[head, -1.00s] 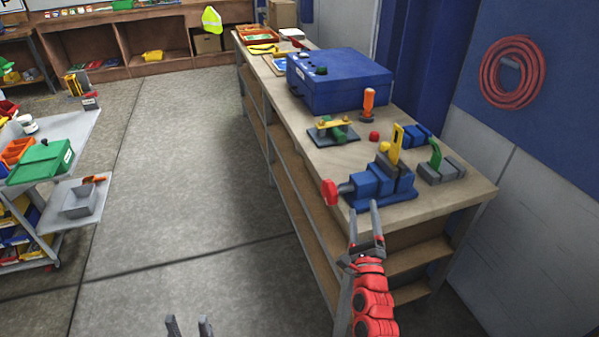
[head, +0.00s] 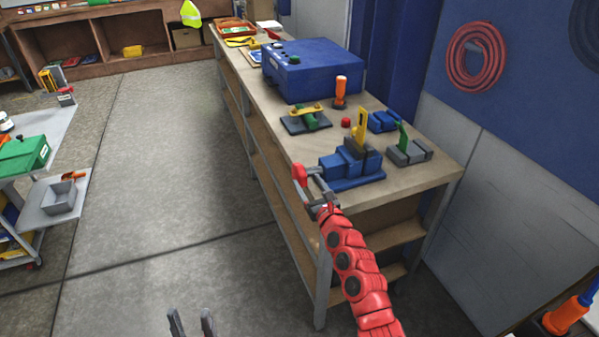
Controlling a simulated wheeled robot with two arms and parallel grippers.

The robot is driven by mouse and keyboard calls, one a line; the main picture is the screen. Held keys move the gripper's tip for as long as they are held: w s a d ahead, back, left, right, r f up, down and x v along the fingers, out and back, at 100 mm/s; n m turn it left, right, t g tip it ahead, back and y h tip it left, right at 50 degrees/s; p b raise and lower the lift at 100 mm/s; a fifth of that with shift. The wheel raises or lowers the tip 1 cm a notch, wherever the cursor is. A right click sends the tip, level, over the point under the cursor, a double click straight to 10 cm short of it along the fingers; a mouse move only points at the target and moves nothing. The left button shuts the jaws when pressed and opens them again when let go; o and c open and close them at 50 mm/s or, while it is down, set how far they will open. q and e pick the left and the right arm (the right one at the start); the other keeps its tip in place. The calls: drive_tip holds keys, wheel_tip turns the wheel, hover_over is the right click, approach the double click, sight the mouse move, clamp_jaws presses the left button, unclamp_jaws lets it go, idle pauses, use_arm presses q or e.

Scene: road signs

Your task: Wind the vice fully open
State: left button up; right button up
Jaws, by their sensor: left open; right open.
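The blue vice (head: 350,168) sits at the near end of the workbench, with its red handle (head: 299,173) sticking out to the left past the bench edge. A yellow upright piece (head: 360,128) stands at the vice's grey part. My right gripper (head: 308,180) is open, its grey fingers pointing at the red handle. The fingertips are close beside the handle; I cannot tell whether they touch it. My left gripper (head: 191,322) is open and empty at the bottom edge, over the floor and far from the vice.
The workbench (head: 415,184) also bears a blue box (head: 315,70), an orange-handled tool (head: 341,92), a green-and-yellow clamp (head: 307,117) and a grey block with a green lever (head: 408,150). A trolley (head: 38,215) stands at left. The floor between is clear.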

sight(303, 175)
drive_tip(key=b+x, duration=0.1)
drive_tip(key=x, duration=0.1)
drive_tip(key=b+x, duration=0.1)
drive_tip(key=x, duration=0.1)
drive_tip(key=b+x, duration=0.2)
drive_tip(key=shift+w+f, duration=0.25)
drive_tip(key=shift+w+a+r, duration=0.2)
drive_tip(key=shift+w, duration=0.25)
drive_tip(key=shift+c, duration=0.2)
clamp_jaws()
